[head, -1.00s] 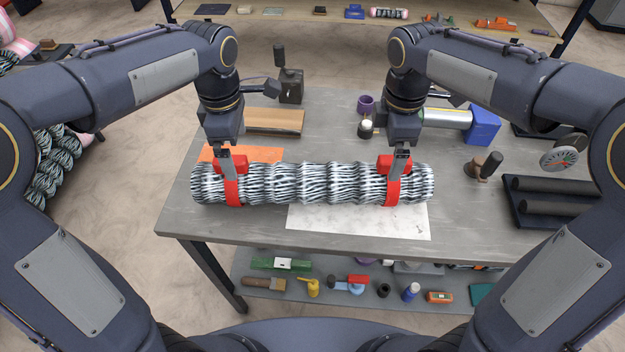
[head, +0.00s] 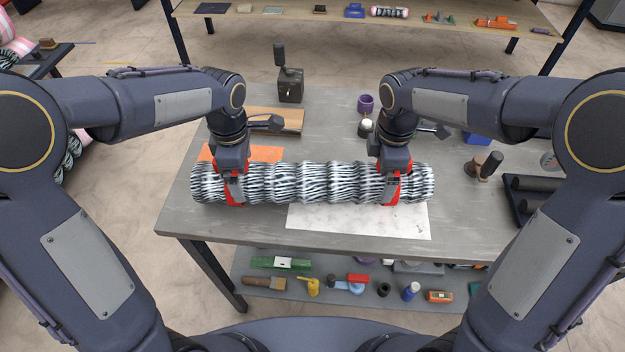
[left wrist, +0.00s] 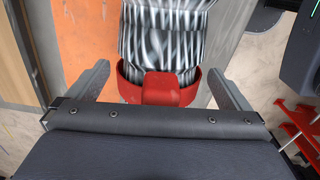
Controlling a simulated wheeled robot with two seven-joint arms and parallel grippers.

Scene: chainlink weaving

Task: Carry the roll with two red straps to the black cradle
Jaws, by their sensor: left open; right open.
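The roll (head: 312,182) of chain-link mesh lies across the grey workbench. Its left red strap (head: 235,203) and right red strap (head: 391,203) wrap around it near the two ends. My left gripper (head: 233,186) is down at the left strap; in the left wrist view its open fingers (left wrist: 155,88) stand on either side of the roll and the red strap (left wrist: 165,88). My right gripper (head: 392,186) is open at the right strap and partly hides it. The black cradle (head: 535,200) with dark rollers sits at the bench's right, partly hidden by my right arm.
A white sheet (head: 345,222) and an orange sheet (head: 262,153) lie by the roll. A brown-handled tool (head: 485,165) stands between roll and cradle. A dark block tool (head: 290,85), purple cup (head: 365,103) and wooden board (head: 275,120) stand behind. Several tools fill the lower shelf (head: 340,300).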

